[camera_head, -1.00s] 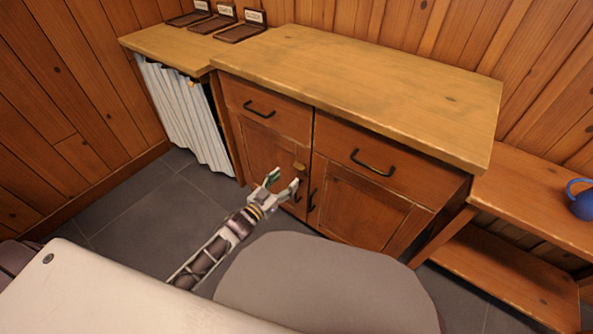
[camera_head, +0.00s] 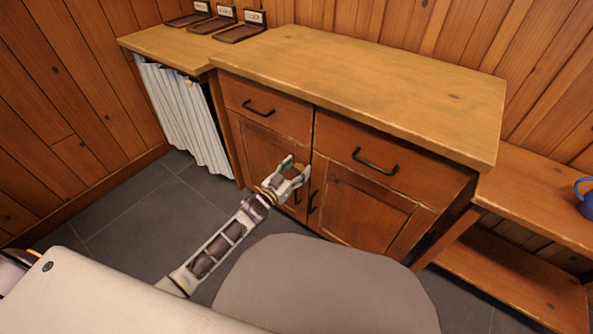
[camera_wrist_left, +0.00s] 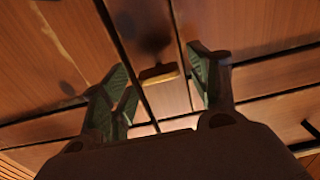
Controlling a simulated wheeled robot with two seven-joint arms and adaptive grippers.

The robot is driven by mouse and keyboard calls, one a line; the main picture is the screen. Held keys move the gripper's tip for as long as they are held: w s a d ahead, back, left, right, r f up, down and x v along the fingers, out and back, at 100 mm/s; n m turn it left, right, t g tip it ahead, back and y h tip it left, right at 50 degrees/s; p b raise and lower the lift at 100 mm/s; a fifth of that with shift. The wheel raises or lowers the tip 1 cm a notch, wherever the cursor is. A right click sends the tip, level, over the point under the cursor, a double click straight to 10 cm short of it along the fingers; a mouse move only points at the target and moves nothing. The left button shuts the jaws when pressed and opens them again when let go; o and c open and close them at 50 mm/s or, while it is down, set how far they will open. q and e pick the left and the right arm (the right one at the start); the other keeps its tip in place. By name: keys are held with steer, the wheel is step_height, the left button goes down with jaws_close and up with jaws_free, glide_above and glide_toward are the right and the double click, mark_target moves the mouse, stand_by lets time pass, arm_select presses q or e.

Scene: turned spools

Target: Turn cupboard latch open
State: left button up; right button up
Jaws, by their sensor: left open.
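The cupboard (camera_head: 372,205) is brown wood with two drawers over two doors, all closed. A small brass-coloured latch (camera_head: 298,169) sits near the top of the seam between the doors, partly hidden by my gripper. In the left wrist view the latch (camera_wrist_left: 158,74) is a short bar lying across the dark seam. My left gripper (camera_head: 294,166) is open in front of the latch. In the wrist view its green-padded fingers (camera_wrist_left: 163,83) stand on either side of the latch, with visible gaps. I cannot tell whether the latch lies fully between the pads. My right gripper is out of view.
Black handles project from the drawers (camera_head: 375,161) and doors (camera_head: 313,202). A striped curtain (camera_head: 184,115) hangs at the left, under a lower counter with several trays. A low shelf with a blue mug (camera_head: 586,199) stands at the right. The cupboard top is clear.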

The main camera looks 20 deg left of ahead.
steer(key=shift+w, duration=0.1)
arm_select(q)
steer(key=c, duration=1)
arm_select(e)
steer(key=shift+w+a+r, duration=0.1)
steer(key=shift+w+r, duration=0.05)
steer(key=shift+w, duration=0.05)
